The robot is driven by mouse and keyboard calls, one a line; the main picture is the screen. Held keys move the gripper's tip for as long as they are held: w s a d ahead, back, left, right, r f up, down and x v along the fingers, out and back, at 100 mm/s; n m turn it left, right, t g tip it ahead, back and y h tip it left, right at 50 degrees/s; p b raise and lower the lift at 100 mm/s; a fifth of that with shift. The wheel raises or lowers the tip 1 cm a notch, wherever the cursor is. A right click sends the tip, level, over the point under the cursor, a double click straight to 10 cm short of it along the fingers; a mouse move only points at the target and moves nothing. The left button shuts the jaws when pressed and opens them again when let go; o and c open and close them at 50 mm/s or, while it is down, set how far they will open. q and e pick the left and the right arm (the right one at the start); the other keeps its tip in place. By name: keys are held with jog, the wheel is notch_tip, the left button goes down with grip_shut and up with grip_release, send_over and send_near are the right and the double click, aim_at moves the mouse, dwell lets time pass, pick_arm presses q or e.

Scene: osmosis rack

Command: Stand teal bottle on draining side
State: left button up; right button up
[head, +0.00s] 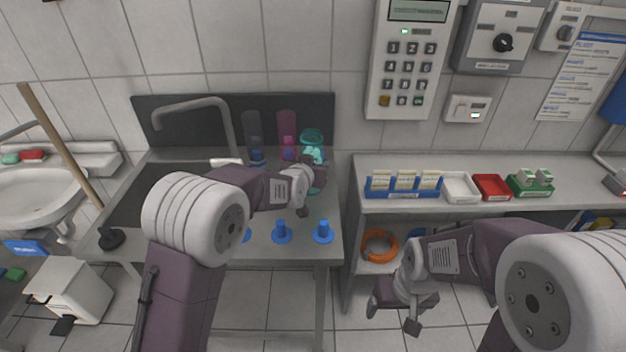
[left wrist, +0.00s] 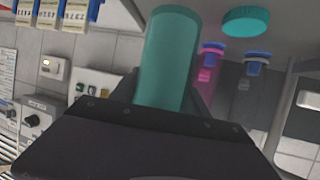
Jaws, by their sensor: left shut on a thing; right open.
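The teal bottle (head: 312,138) is at the right end of the sink unit, above the draining side (head: 300,209), partly hidden by my left gripper (head: 314,174). In the left wrist view the teal bottle (left wrist: 170,55) sits between the fingers, which are shut on it; that view is upside down. Its far end shows near the counter surface, but I cannot tell if it touches. A flat teal disc (left wrist: 246,21) lies on the counter beside it. My right gripper (head: 392,315) is open and empty in front of the bench shelf.
Blue pegs (head: 281,233) line the front edge. A tap (head: 190,102) rises at the left. The right bench holds a blue rack (head: 400,193) and trays.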

pick_arm(q)
notch_tip(320, 180, down, 4)
jog(key=shift+r, duration=0.15)
jog(key=shift+f, duration=0.2)
jog(key=shift+b, duration=0.3)
jog(key=shift+f, duration=0.2)
jog(key=o, duration=1.5)
jog(key=shift+o, duration=0.2)
jog(key=shift+r, duration=0.15)
